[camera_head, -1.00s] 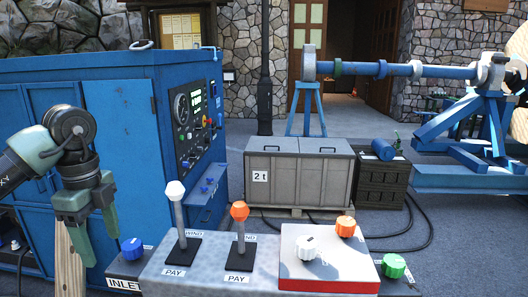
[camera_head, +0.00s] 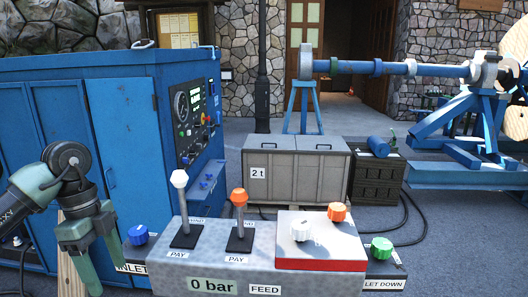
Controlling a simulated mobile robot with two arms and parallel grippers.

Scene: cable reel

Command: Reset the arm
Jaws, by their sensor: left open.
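My left gripper (camera_head: 92,252) comes in from the left edge, pointing down, with its green fingers apart and nothing between them. It hangs left of the grey control console (camera_head: 225,255) and beside the blue knob (camera_head: 138,235). The console carries a white-topped lever (camera_head: 180,181) and an orange-topped lever (camera_head: 239,198). A red-edged box (camera_head: 322,255) on it bears a white knob (camera_head: 302,229) and an orange knob (camera_head: 338,212). A green knob (camera_head: 381,248) sits at the right. A label reads "0 bar". My right gripper is not in view.
A large blue cabinet (camera_head: 125,130) with gauges stands behind the left gripper. Behind the console are a grey "2 t" crate (camera_head: 296,173) and a dark crate (camera_head: 377,180). A blue reel shaft (camera_head: 400,70) on stands is at the back right. Black cables lie on the ground.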

